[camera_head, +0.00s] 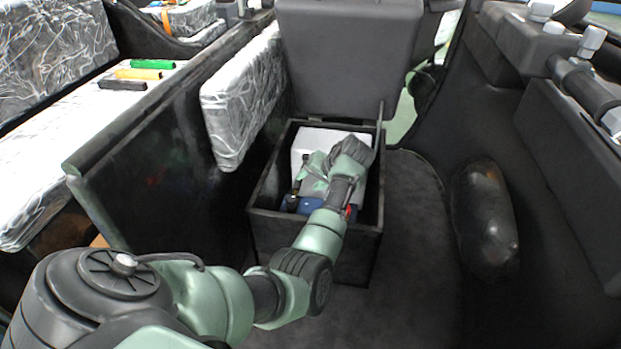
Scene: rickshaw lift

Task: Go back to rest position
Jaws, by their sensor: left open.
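My left arm reaches in from the lower left of the head view, over an open black box (360,240). The left gripper (312,178) is over the inside of the box and is open; its fingers are small and partly lost against the contents. Inside the box are a white block (318,138) and a blue thing (308,205), partly hidden by my arm. I cannot tell whether the fingers touch anything. The box's dark grey lid (348,60) stands upright behind it. My right gripper is not in view.
A dark side wall (160,165) with a plastic-wrapped cushion (243,100) borders the box on the left. Green, yellow and black objects (138,74) lie on a wrapped seat beyond. Grey floor (415,230) is clear right of the box, up to a black rounded hump (484,215).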

